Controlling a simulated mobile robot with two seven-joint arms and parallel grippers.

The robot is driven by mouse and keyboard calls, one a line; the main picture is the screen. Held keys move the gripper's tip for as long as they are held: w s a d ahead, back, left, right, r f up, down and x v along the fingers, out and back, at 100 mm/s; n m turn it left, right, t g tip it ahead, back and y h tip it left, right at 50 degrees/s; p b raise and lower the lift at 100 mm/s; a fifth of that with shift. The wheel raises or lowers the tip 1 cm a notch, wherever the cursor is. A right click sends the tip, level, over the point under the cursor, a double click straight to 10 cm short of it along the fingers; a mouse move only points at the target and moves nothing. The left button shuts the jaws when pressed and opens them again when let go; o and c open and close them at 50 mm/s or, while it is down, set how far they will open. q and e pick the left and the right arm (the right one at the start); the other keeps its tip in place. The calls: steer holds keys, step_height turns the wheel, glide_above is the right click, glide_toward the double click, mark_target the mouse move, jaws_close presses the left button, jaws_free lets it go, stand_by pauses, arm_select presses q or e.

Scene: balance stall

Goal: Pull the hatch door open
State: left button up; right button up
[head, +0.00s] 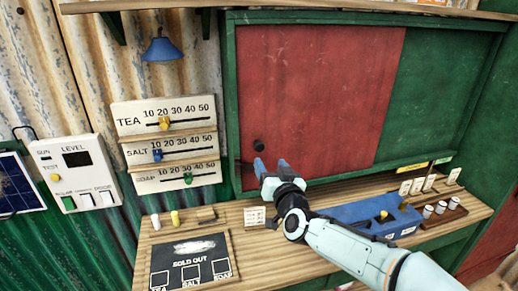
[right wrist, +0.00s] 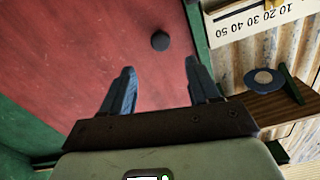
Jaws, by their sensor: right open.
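The hatch door is a red panel (head: 315,90) set in a green frame, with a small round dark knob (head: 259,145) low on its left side. The door looks shut and fills the left of the right wrist view (right wrist: 60,60). My right gripper (head: 271,165) is just below and slightly right of the knob in the head view. Its two blue-grey fingers are apart and empty. In the right wrist view the knob (right wrist: 160,41) lies beyond and between the fingertips (right wrist: 160,66), not touched by them. My left gripper is not in view.
A wooden counter (head: 255,245) runs below the door, with a blue box (head: 350,212), small price cards and a sold-out board (head: 190,262). Slider boards (head: 165,115) hang left of the frame, under a blue lamp (head: 162,47). A level panel (head: 75,170) is further left.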

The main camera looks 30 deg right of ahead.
mark_target(260, 148)
steer(key=p+x, duration=0.2)
steer(key=x, duration=0.7)
steer(key=shift+a, duration=0.15)
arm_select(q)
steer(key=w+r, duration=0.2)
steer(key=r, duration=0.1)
arm_select(e)
steer(key=shift+s, duration=0.1)
jaws_close()
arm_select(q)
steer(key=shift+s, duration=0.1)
